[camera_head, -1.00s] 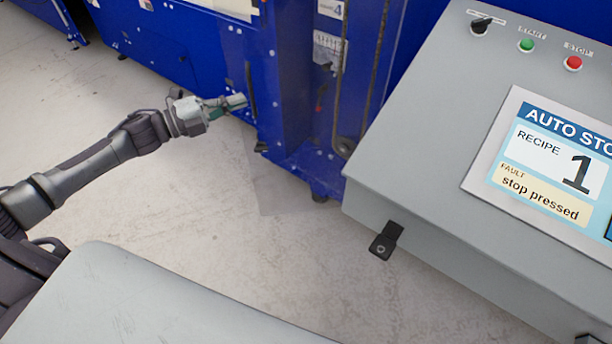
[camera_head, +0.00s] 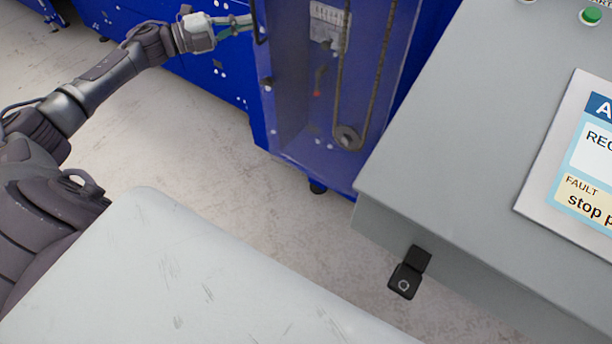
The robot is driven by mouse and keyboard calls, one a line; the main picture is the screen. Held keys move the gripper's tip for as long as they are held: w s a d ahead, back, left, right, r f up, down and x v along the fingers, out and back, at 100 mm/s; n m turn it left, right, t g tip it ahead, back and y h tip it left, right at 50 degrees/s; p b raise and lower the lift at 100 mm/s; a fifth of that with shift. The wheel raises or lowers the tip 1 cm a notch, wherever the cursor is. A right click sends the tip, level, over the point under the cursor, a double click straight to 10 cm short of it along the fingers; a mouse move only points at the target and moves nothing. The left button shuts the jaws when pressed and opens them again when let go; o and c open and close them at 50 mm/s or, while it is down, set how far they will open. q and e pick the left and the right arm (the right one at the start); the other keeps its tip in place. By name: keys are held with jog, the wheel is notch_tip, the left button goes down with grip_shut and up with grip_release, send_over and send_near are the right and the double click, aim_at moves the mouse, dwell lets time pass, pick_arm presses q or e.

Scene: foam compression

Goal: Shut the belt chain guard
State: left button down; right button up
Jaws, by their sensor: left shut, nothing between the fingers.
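The belt chain guard (camera_head: 292,115) is a clear, bluish panel on the blue machine at top centre. It appears to lie across the front of the chain compartment; I cannot tell whether it sits fully flush. The chain (camera_head: 340,75) and its lower sprocket (camera_head: 347,137) show through it. My left gripper (camera_head: 246,21) is shut and empty, with its fingertips at the guard's upper left edge, by a dark handle (camera_head: 259,22). I cannot tell whether they touch. My right gripper is out of view.
Bare concrete floor (camera_head: 220,165) lies below the machine.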

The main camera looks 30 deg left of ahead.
pick_arm(q)
jog(key=shift+w, duration=0.5)
jog(key=shift+s, duration=0.1)
dwell(0.3)
